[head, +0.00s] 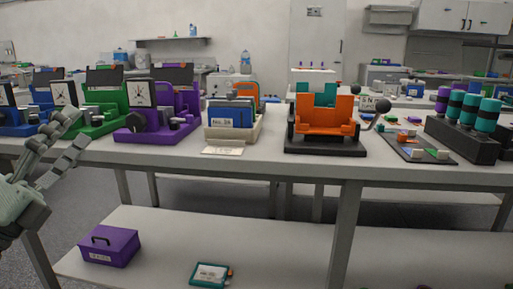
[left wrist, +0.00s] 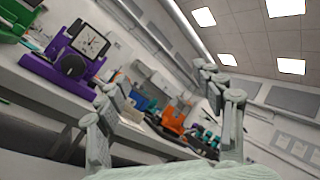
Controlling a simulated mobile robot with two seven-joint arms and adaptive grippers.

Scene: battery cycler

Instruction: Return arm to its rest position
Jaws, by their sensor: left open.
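My left gripper (head: 58,150) is at the left edge of the head view, in front of the bench's near edge. Its two fingers are spread apart with nothing between them. In the left wrist view the open fingers of my left gripper (left wrist: 165,112) frame the bench and the devices on it, seen tilted. The gripper appears clear of the bench and the devices. My right gripper is in neither view.
The long bench (head: 270,165) holds blue, green and purple (head: 165,110) dial devices, a binder box (head: 232,122), an orange cradle (head: 325,115) and a rack of cylinders (head: 465,130). A purple box (head: 108,250) and a teal tray (head: 211,275) lie on the lower shelf (head: 160,225).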

